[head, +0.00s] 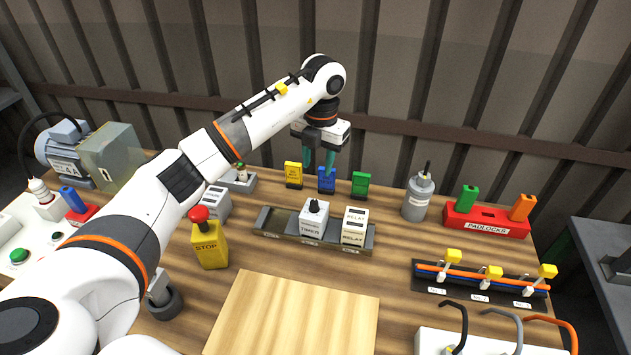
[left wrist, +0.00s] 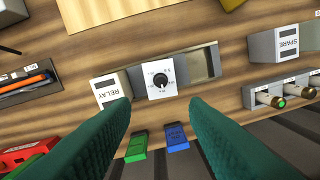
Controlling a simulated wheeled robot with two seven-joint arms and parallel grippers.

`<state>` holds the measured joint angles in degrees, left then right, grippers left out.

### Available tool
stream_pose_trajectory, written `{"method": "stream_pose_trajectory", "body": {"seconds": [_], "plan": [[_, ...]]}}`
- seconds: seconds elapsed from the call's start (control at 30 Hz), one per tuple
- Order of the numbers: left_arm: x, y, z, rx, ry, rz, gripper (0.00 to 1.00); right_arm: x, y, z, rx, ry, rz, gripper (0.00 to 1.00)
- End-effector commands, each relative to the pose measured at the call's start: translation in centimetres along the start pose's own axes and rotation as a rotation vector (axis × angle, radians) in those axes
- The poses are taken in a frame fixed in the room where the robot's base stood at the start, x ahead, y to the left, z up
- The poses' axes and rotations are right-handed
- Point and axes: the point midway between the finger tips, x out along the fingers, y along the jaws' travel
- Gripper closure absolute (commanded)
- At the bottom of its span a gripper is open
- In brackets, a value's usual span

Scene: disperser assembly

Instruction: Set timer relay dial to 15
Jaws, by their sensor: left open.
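The timer relay (head: 314,218) is a white box labelled TIMER with a black dial on top. It sits in the grey rail tray (head: 265,217), beside a white box labelled RELAY (head: 354,228). In the left wrist view the dial (left wrist: 160,80) shows from above, with small marks around it too small to read. My right gripper does not show.
A grey bottle (head: 418,197) and red padlock rack (head: 486,220) stand at right. A bare wooden board (head: 293,318) lies in front.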

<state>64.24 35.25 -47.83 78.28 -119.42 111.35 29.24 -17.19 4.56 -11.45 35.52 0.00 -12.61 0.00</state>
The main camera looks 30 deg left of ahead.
Motion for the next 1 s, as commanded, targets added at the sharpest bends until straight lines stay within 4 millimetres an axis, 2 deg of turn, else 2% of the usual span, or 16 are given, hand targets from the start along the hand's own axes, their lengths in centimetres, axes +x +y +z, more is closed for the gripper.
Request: {"method": "stream_pose_trajectory", "body": {"seconds": [0.03,0.27,0.7,0.83,1.0], "plan": [[-0.3,0.0,0.1,-0.046,0.000,-0.001,0.59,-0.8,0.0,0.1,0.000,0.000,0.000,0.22],[1.2,-0.1,0.2,-0.113,0.000,-0.003,0.59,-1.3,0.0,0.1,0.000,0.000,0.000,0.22],[9.4,-0.1,0.2,-0.109,-0.001,-0.003,0.59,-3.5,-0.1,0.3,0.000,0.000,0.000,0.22],[11.0,-0.1,0.2,-0.109,0.000,-0.003,0.59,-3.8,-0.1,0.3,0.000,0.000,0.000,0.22],[12.0,-0.1,0.1,-0.108,0.003,-0.003,0.59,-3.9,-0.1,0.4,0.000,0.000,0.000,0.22]]}}
